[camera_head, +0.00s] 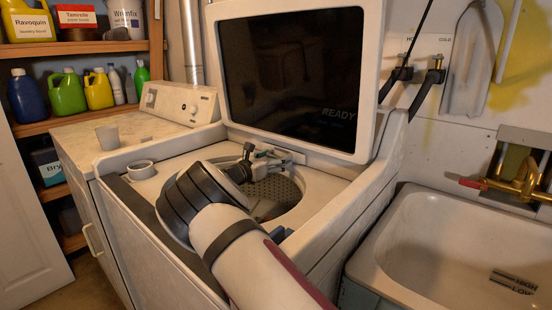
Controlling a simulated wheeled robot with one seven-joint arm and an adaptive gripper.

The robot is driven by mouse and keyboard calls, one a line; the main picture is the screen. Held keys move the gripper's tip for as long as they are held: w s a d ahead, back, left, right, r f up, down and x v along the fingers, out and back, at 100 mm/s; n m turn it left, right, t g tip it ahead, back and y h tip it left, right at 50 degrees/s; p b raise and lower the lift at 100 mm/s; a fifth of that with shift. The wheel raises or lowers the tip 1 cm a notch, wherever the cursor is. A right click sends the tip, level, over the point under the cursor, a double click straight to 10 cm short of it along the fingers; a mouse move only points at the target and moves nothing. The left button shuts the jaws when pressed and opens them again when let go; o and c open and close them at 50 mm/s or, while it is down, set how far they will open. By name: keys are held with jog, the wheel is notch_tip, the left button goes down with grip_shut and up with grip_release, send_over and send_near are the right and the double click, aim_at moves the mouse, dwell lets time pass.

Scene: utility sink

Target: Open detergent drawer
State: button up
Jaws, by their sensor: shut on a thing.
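The top-loading washer (330,196) stands with its dark-windowed lid (290,75) raised, and its round perforated drum opening shows. The detergent drawer (286,153) appears as a small pale part at the back rim of the opening, under the lid. My gripper (264,160) reaches over the opening from the front, with its fingers closed at this part. The exact contact is small and partly hidden by my own wrist. How far the drawer is out cannot be told. My arm covers the front of the opening.
Shelves with several bottles (64,92) are at far left. A utility sink (470,250) with a brass faucet (520,182) is at right.

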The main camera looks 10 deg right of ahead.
jog(key=p+v, duration=0.2)
jog(key=v, duration=0.6)
jog(key=shift+s+d+p, duration=0.2)
jog(key=shift+p, duration=0.15)
jog(key=o, duration=1.5)
jog(key=shift+f, duration=0.15)
jog(key=shift+a, duration=0.1)
notch_tip(320, 180, up, 10)
jog(key=shift+r, duration=0.1)
